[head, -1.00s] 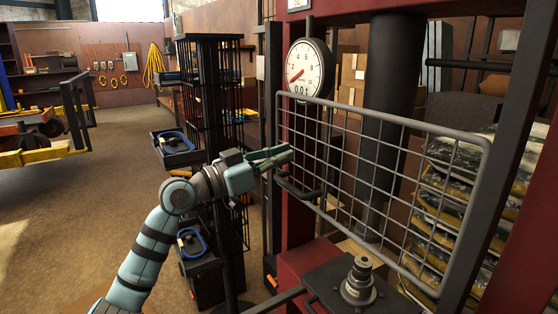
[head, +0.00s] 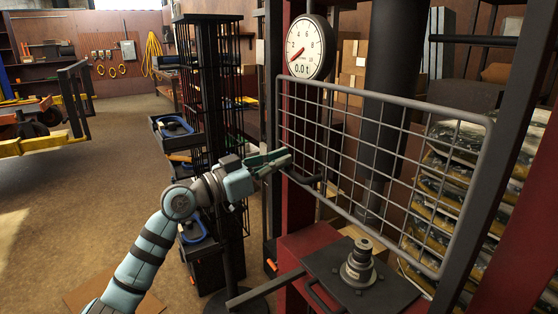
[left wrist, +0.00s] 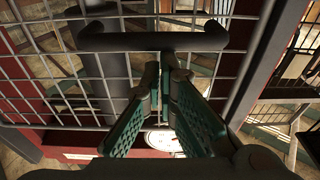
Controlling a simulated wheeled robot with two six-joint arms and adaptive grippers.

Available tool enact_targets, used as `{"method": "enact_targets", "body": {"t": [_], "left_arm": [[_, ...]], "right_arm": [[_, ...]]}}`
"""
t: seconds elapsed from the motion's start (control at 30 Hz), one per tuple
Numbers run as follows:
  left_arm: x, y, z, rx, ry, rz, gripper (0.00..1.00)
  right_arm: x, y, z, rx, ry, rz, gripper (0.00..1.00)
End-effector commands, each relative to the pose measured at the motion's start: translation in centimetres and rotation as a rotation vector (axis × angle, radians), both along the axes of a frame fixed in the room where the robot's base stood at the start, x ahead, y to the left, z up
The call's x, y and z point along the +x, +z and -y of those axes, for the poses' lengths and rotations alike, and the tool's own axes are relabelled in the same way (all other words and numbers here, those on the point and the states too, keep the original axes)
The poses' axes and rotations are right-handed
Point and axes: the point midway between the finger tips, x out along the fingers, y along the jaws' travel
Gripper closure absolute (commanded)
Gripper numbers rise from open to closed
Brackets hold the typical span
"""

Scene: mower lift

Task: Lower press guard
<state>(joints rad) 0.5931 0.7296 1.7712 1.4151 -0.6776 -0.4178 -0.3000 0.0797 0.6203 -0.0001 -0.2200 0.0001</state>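The press guard (head: 385,165) is a grey wire-mesh panel in a tube frame. It stands raised and slanted in front of the dark red press frame (head: 297,105), its lower edge above the press bed. A dark bar handle (head: 307,179) sits at its left side. My left gripper (head: 284,157) is just left of and slightly above that handle in the head view. My right gripper is out of view.
A round gauge (head: 310,47) reads 0.0 t. A stepped metal piece (head: 361,263) stands on the dark bed plate (head: 395,292) below the guard. A black rack with trays (head: 207,110) stands close behind my left arm. Open floor (head: 110,170) lies left.

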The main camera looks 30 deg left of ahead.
Motion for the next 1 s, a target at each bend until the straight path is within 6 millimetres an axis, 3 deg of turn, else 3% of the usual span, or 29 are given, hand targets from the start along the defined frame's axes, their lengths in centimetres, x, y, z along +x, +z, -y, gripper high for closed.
{"method": "enact_targets", "body": {"t": [0.03,0.17,0.7,0.83,1.0], "left_arm": [[0.0,-1.8,0.0,0.001,0.0,-0.005,1.0],[0.0,-4.9,0.0,0.0,0.0,-0.007,1.0],[0.1,-21.0,0.0,0.001,-0.001,-0.007,1.0],[0.1,-23.2,0.0,0.0,0.0,-0.006,1.0],[0.1,-24.3,0.0,0.0,0.0,-0.004,1.0]], "right_arm": [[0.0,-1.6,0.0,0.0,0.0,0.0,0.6],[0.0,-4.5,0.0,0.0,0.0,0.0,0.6],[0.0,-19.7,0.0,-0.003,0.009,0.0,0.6],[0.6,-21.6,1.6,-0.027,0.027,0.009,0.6],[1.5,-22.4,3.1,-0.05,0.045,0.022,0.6]]}}
